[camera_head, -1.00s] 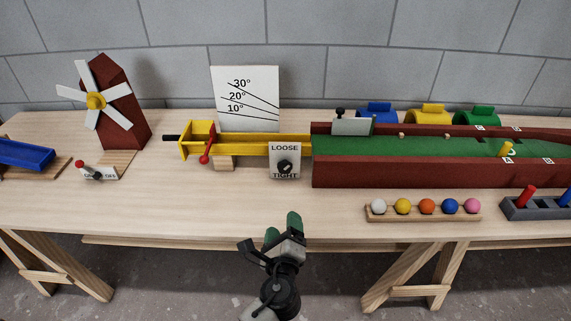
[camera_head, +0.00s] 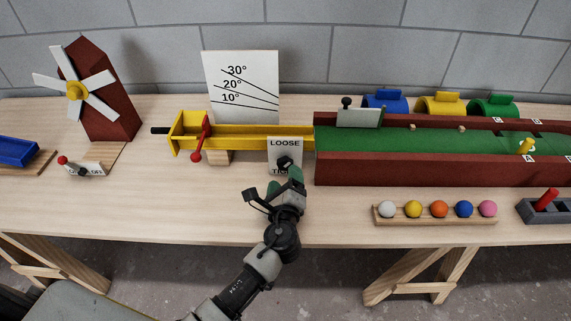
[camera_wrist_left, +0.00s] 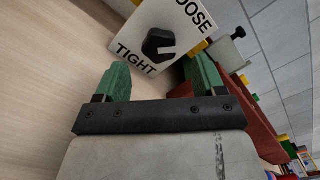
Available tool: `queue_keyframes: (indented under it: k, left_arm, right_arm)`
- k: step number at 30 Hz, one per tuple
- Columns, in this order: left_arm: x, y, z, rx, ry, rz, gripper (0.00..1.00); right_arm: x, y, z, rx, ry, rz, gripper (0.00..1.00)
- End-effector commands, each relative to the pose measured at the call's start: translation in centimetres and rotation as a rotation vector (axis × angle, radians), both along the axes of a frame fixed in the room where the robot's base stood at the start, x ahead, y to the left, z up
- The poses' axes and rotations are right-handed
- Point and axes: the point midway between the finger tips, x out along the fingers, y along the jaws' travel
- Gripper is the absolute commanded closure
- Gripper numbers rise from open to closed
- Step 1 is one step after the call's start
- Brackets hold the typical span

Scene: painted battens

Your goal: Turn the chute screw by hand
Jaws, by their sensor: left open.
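The chute screw is a black knob (camera_head: 284,162) on a white plate (camera_head: 284,145) marked LOOSE above and TIGHT below. The plate stands at the front of the yellow chute (camera_head: 250,137), near its right end. My left gripper (camera_head: 285,185) is just in front of the plate and hides part of the word TIGHT. In the left wrist view the green fingers (camera_wrist_left: 160,80) are open and empty, and the knob (camera_wrist_left: 158,43) lies beyond their tips, roughly between them. The fingers do not touch the knob. My right gripper is not in view.
A red-walled green lane (camera_head: 420,170) stands to the right of the plate. A rack of coloured balls (camera_head: 435,218) lies in front of it. A red lever (camera_head: 201,140) is on the chute, left of the plate. A windmill (camera_head: 105,95) stands further left.

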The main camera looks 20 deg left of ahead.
Motion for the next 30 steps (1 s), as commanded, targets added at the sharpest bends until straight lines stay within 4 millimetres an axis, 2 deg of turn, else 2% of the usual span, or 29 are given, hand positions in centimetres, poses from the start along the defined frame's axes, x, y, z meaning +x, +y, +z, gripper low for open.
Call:
queue_keyframes:
  k: [3, 9, 21, 30]
  left_arm:
    - [2.3, 0.7, 0.0, 0.002, -0.002, 0.0, 0.3]
    - [4.6, 1.3, -0.1, 0.001, 0.0, -0.001, 0.3]
    - [5.3, 1.6, 0.0, 0.0, 0.001, -0.001, 0.3]
    - [5.3, 1.5, 0.0, 0.0, 0.001, -0.001, 0.76]
  right_arm:
    - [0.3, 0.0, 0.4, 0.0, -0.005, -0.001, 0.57]
    - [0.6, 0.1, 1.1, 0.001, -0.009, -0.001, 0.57]
    - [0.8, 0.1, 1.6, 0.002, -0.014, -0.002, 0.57]
    - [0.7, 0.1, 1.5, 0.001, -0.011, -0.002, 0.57]
